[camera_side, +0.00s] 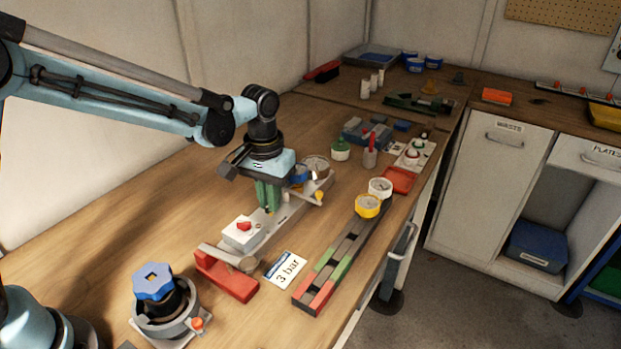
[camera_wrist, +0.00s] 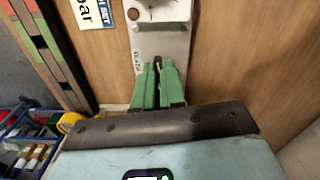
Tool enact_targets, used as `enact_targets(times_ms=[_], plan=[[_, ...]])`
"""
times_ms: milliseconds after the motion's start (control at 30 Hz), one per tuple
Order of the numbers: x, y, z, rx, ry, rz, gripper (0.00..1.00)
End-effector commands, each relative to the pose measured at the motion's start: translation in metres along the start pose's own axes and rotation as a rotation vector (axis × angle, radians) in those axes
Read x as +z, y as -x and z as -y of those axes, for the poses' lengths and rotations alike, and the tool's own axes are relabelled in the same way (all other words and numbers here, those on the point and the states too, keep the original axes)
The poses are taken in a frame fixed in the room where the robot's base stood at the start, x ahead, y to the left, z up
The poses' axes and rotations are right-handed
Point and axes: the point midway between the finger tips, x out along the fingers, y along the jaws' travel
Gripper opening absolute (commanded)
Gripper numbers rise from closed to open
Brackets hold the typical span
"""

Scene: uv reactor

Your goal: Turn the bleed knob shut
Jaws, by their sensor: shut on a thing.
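My gripper (camera_side: 268,207) points straight down over a pale metal panel (camera_side: 268,229) on the bench. In the wrist view its green fingers (camera_wrist: 158,68) are closed together on the small bleed knob (camera_wrist: 158,60), of which only a dark sliver shows between the tips. The "BLEED" label (camera_wrist: 137,62) is on the panel just left of the fingers. In the side view the fingers hide the knob, so its turn angle cannot be told.
A red switch (camera_side: 243,226) on a white box stands in front of my gripper. A gauge (camera_side: 317,164) and a yellow-tipped lever (camera_side: 319,197) are behind. A "3 bar" card (camera_side: 286,269) and a coloured strip (camera_side: 330,262) lie to the right. Bare bench is at left.

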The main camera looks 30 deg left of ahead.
Motion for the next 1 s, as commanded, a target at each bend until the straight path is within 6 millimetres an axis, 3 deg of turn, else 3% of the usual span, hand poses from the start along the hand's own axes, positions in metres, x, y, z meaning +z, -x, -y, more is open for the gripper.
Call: enact_targets(times_ms=[333,867,900,1000], plan=[[0.0001,0.0007,0.0,0.0,-0.141,0.001,0.0],[0.0001,0.0007,0.0,0.0,-0.167,0.001,0.0],[0.0001,0.0007,0.0,0.0,-0.167,0.001,0.11],[0.0001,0.0006,0.0,0.0,-0.167,0.001,0.26]])
